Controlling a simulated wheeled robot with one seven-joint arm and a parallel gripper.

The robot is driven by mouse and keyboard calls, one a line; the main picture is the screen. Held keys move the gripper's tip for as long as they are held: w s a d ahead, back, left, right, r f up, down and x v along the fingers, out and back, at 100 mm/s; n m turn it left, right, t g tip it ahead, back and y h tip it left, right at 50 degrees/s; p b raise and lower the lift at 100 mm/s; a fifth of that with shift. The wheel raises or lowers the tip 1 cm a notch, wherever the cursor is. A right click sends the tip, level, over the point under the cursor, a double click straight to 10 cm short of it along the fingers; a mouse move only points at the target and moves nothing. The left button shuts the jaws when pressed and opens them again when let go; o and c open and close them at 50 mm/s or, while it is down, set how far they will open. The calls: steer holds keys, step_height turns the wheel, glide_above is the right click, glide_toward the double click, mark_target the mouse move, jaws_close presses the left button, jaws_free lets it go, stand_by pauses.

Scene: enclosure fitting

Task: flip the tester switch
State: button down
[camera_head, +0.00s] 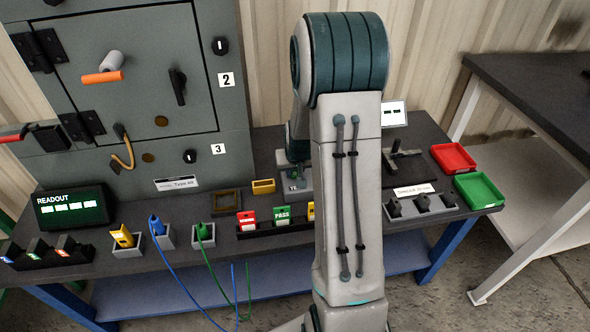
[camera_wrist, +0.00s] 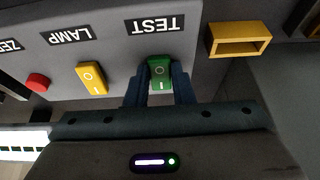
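The tester switch is a green rocker marked O and I (camera_wrist: 160,72), under the label TEST (camera_wrist: 154,26), which appears upside down in the wrist view. My gripper (camera_wrist: 160,88) has its two blue fingers close on either side of this switch. Whether they touch or squeeze it I cannot tell. Which way the rocker is tilted is not clear.
In the wrist view a yellow LAMP rocker (camera_wrist: 91,78) and a red button (camera_wrist: 37,82) sit left of the switch. A yellow open box (camera_wrist: 240,39) stands right; the head view shows it too (camera_head: 263,186). Red (camera_head: 453,158) and green (camera_head: 480,191) trays lie at the bench's right end.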

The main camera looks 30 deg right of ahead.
steer(key=shift+w+r+g+p, duration=0.2)
steer(key=shift+r+g+p, duration=0.35)
steer(key=shift+p, duration=1)
steer(key=shift+w+d+f+g+y+p, duration=0.15)
steer(key=shift+g+y+p, duration=0.25)
steer(key=shift+g+p, duration=0.5)
steer(key=shift+w+f+g+p, duration=0.15)
steer(key=shift+w+g+p, duration=0.1)
steer(key=shift+g+p, duration=0.5)
steer(key=c, duration=1.2)
jaws_free()
steer(key=shift+c, duration=0.2)
